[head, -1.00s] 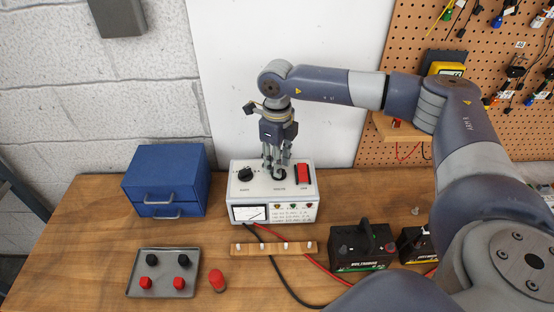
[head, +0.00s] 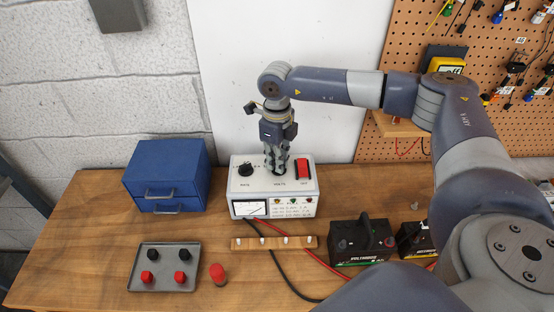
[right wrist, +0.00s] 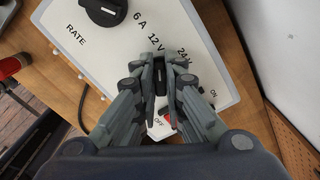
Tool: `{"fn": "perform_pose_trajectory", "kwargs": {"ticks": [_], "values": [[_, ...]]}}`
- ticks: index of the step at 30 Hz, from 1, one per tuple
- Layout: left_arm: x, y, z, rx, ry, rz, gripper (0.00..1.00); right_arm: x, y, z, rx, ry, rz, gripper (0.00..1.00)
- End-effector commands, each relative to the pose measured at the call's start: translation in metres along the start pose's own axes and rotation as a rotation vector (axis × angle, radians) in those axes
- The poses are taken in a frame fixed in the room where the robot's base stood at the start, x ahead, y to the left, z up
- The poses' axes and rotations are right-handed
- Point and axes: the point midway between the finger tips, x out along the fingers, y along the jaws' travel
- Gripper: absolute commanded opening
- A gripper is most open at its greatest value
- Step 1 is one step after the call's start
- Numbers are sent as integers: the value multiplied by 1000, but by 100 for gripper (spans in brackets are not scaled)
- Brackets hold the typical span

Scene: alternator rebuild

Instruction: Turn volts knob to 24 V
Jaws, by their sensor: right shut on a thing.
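The charger box (head: 243,186) is white, with a meter on its front and knobs on its sloping top. Its volts knob (right wrist: 160,86) is black and mostly hidden between the fingers of my right gripper (right wrist: 161,68). In the right wrist view, the "12 V" and "24 V" labels lie just beyond the fingertips. I cannot tell clearly which label the knob points to. In the head view my right gripper (head: 277,168) comes straight down on the knob, fingers shut on it. My left gripper is not in view.
On the box, the black rate knob (head: 245,169) is left of the gripper and the red switch (head: 302,168) is close on its right. A blue drawer cabinet (head: 165,172), a grey tray (head: 163,283) of terminal caps, a wooden strip (head: 273,243) and a black battery (head: 361,242) stand around it.

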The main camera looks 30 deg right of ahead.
Motion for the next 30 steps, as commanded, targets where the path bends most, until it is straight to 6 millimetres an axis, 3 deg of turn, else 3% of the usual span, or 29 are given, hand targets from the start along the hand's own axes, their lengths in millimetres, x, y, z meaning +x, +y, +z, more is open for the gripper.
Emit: {"fn": "perform_pose_trajectory", "kwargs": {"ticks": [8, 30], "values": [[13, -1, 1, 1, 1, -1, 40, 1, -2, 0, 146, -4, -2, 0], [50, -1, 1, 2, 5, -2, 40, -2, -6, 0, 809, -8, -1, 0]]}}
